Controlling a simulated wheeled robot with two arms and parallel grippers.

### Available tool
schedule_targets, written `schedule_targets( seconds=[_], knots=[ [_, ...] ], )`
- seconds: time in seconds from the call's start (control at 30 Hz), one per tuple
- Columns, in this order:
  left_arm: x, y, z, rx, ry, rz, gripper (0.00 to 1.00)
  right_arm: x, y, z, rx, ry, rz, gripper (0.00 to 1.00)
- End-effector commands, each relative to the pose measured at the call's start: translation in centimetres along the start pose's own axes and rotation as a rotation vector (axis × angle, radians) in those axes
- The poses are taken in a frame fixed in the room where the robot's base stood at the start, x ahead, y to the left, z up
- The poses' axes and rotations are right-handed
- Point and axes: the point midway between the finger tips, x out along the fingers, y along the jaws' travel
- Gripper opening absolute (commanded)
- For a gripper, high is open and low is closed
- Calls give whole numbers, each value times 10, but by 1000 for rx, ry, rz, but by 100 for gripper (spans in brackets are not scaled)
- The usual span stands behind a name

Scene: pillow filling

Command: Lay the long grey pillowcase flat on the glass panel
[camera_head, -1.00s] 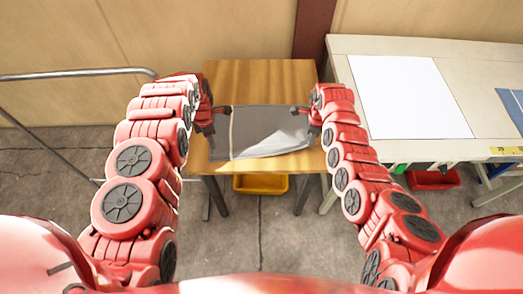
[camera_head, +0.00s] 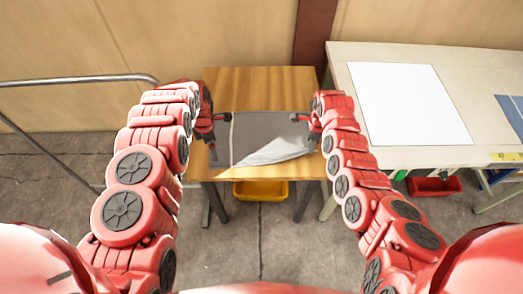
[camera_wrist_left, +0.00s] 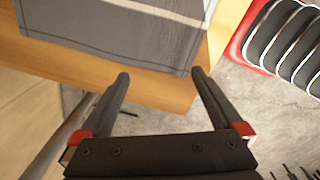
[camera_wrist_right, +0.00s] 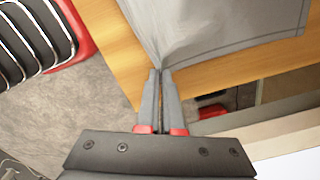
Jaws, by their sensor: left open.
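The long grey pillowcase (camera_head: 262,128) lies on the wooden table, with a pale stripe near its left end. Its front right part is creased and partly raised, showing a lighter side. My right gripper (camera_head: 308,119) is at its right end. In the right wrist view the fingers (camera_wrist_right: 160,72) are closed, and the cloth (camera_wrist_right: 205,25) gathers at their tips. My left gripper (camera_head: 213,128) is at the left end. In the left wrist view its fingers (camera_wrist_left: 160,76) are apart and empty, just off the cloth's edge (camera_wrist_left: 125,30). I cannot make out a surface that is surely the glass panel.
The wooden table (camera_head: 260,82) has bare wood behind the cloth. A bench (camera_head: 410,57) on the right carries a white rectangular panel (camera_head: 411,100) and a blue-grey piece (camera_head: 512,112). A yellow bin (camera_head: 260,190) is under the table. A metal rail (camera_head: 80,79) is at left.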

Motion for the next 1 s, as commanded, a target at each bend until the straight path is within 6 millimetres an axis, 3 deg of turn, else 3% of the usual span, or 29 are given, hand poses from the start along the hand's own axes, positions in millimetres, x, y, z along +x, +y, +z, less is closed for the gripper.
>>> schedule_targets(
  seconds=[0.57,1.0],
  knots=[
    [-53,0,0,0,0,-1,100,-28,0,0,0,0,0,0],
    [-60,4,-2,0,-1,2,100,-27,0,0,0,0,0,0]
  ],
)
